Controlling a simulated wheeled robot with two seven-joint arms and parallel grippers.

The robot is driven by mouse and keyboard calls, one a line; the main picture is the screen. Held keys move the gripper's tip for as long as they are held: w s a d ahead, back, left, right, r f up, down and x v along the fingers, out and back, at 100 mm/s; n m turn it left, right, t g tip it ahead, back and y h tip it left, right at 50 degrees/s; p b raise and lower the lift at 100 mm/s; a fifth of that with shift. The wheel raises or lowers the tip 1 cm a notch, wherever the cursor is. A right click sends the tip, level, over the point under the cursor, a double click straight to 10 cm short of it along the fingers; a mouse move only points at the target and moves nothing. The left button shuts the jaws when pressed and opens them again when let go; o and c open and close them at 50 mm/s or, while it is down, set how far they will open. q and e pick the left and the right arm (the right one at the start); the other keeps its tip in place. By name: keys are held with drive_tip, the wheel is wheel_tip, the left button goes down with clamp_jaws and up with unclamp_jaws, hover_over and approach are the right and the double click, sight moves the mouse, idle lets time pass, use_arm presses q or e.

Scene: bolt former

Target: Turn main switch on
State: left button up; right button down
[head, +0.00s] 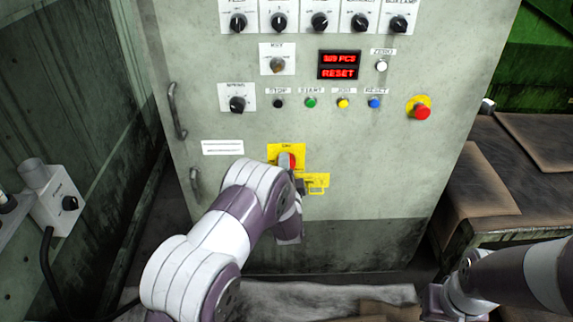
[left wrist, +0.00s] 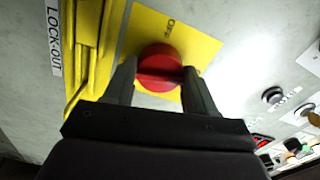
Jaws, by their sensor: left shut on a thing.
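The main switch is a round red knob (left wrist: 158,64) on a yellow plate (left wrist: 208,50), with small lettering above it in the left wrist view. In the head view the knob (head: 292,161) shows partly behind my left arm, on its yellow plate (head: 287,148) at the cabinet's lower middle. My left gripper (left wrist: 160,78) is shut on the knob's raised grip bar, one finger on each side. The bar lies about level across the left wrist picture. My right arm is at the lower right of the head view; its gripper does not show.
A yellow lock-out bracket (head: 317,181) sits close beside the switch. The grey cabinet (head: 365,190) carries several dials, buttons, a lit red display (head: 339,65) and a red emergency button (head: 421,111). A handle (head: 177,111) sticks out at left; a brown-topped table (head: 480,183) stands right.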

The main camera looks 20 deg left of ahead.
use_arm(q)
drive_tip(key=shift+m+p, duration=0.45)
drive_tip(key=shift+m, duration=0.65)
drive_tip(key=o, duration=1)
drive_tip(key=shift+o, duration=0.2)
drive_tip(key=p+v, duration=0.2)
drive_tip(key=v, duration=1)
drive_tip(key=shift+s, duration=0.35)
drive_tip(key=shift+d, duration=0.1)
